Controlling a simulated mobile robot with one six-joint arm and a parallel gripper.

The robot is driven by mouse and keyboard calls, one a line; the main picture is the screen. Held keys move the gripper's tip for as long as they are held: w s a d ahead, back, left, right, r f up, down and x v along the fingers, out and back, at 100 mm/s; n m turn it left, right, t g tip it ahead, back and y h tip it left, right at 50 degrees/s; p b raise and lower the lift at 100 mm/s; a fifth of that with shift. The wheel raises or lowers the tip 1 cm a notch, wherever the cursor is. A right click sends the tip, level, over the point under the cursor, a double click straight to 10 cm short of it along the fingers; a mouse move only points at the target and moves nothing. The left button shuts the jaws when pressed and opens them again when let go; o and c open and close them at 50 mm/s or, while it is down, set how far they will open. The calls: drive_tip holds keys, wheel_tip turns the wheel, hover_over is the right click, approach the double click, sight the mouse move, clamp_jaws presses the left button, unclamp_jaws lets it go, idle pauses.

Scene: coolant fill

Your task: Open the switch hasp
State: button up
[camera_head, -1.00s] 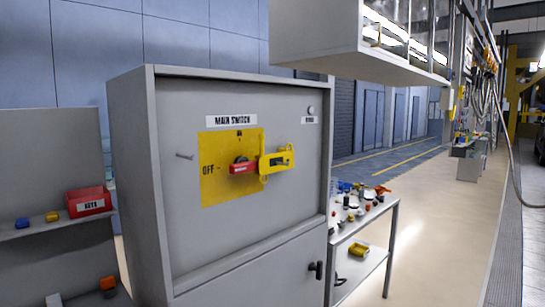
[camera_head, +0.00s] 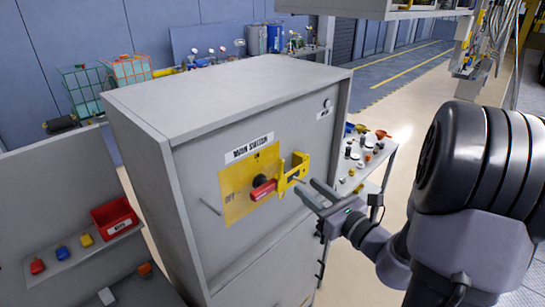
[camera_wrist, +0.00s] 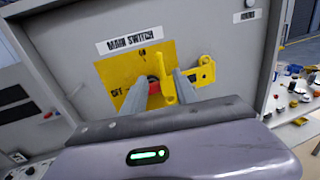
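The yellow switch hasp (camera_head: 295,171) is mounted on the grey cabinet's front, just right of the red switch handle (camera_head: 262,190). The handle sits on a yellow plate (camera_head: 236,200) and points at OFF. In the wrist view, the hasp shows a flat part (camera_wrist: 206,73) at right and an upright bar (camera_wrist: 167,62) that stands out from the panel. My gripper (camera_head: 307,187) is open in front of the cabinet, its fingertips close to the hasp. In the wrist view, my fingers (camera_wrist: 166,79) appear on either side of the bar; contact cannot be told.
The grey cabinet (camera_head: 225,85) carries a MAIN SWITCH label and a thin peg (camera_head: 211,207) left of the plate. A red bin (camera_head: 115,217) stands on a shelf at left. A table with small parts (camera_head: 372,160) stands right of the cabinet.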

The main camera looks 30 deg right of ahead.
sight(282, 167)
drive_tip(key=w, duration=0.4)
drive_tip(key=w+a+p, duration=0.1)
drive_tip(key=w, duration=0.3)
drive_tip(key=w+a+p, duration=0.1)
drive_tip(key=w, duration=0.3)
drive_tip(key=shift+w, duration=0.2)
drive_tip(key=shift+s, duration=0.1)
drive_tip(key=shift+c, duration=0.2)
clamp_jaws()
idle(0.4)
